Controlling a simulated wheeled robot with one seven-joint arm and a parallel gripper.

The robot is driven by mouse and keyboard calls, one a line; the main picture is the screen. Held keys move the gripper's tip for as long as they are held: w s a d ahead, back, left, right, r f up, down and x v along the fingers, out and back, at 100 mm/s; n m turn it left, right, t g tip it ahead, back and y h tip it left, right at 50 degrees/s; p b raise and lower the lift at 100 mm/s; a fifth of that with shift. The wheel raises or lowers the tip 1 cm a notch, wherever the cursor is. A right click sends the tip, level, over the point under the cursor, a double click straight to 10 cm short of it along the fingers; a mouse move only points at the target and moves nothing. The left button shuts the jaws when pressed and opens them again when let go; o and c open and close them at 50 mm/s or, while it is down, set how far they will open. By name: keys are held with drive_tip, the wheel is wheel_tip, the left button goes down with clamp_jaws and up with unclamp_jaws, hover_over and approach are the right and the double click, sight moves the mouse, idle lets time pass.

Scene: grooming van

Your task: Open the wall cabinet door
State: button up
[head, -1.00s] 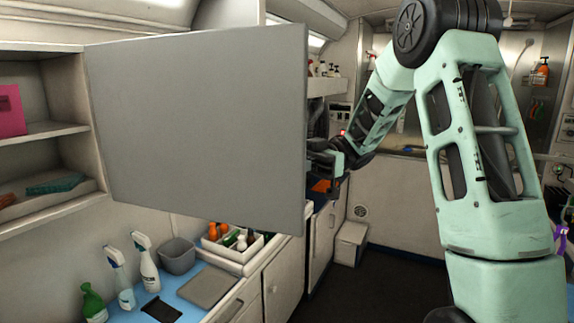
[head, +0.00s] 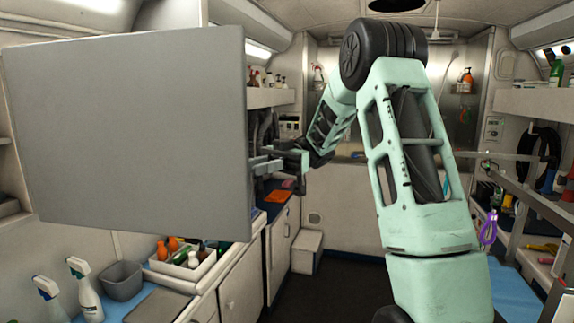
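The wall cabinet door (head: 130,135) is a plain flat grey panel at the left of the head view. It stands swung out from the left wall, its broad face toward me. It hides the wall and the cabinet opening behind it. My gripper (head: 262,164) is at the door's right edge, around mid-height, with its fingers pointing left toward that edge. Two thin fingers show close together. I cannot tell whether they hold the edge or a handle, as the door hides the tips. No handle shows on the visible face.
Below the door, a counter holds spray bottles (head: 83,290), a grey bin (head: 121,281) and a white caddy (head: 184,266) of bottles. Shelves (head: 536,103) and a rail (head: 520,190) line the right side. Dark floor (head: 345,290) shows between the sides.

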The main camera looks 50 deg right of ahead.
drive_tip(key=d, duration=1)
drive_tip(key=shift+d, duration=0.4)
drive_tip(key=shift+w, duration=0.15)
